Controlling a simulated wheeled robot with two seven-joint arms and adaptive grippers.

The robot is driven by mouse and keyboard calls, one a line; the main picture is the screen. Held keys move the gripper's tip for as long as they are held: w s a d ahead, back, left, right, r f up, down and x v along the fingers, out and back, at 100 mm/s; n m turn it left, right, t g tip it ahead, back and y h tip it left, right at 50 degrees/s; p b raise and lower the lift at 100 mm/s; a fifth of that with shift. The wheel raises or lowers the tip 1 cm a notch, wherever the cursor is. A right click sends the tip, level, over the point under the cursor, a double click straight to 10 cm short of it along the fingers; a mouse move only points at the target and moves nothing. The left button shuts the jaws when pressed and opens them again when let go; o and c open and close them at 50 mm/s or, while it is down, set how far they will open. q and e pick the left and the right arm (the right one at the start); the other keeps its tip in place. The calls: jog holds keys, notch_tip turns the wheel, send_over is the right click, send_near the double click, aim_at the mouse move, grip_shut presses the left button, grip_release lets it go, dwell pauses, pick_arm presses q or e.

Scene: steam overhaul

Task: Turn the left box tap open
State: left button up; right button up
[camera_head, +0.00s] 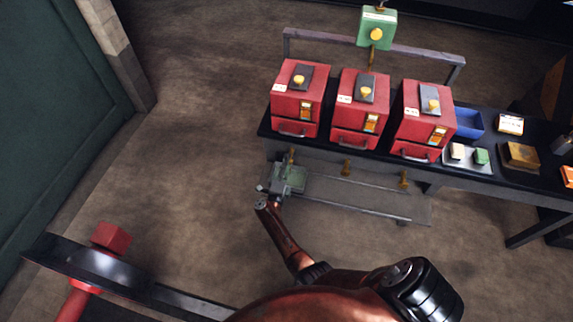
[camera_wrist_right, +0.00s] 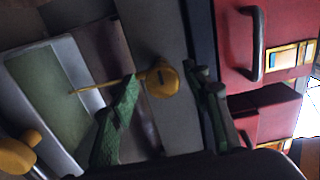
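Three red boxes stand in a row on a black bench. The left box (camera_head: 298,98) has a small brass tap (camera_head: 291,156) below it at the bench's front edge. In the right wrist view this tap shows as a yellow knob (camera_wrist_right: 162,82) with a thin lever pointing left. My right gripper (camera_head: 285,174) is at this tap, its green fingers apart on either side of the knob. I cannot tell whether a finger touches it. My left gripper is not in view.
The middle box (camera_head: 357,108) and right box (camera_head: 423,118) have brass taps below them, middle tap (camera_head: 346,168) and right tap (camera_head: 404,180). A grey tray (camera_head: 370,204) lies low under the taps. A blue bin (camera_head: 468,124) stands at right. Open floor lies to the left.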

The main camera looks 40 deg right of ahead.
jog(key=shift+d, duration=0.1)
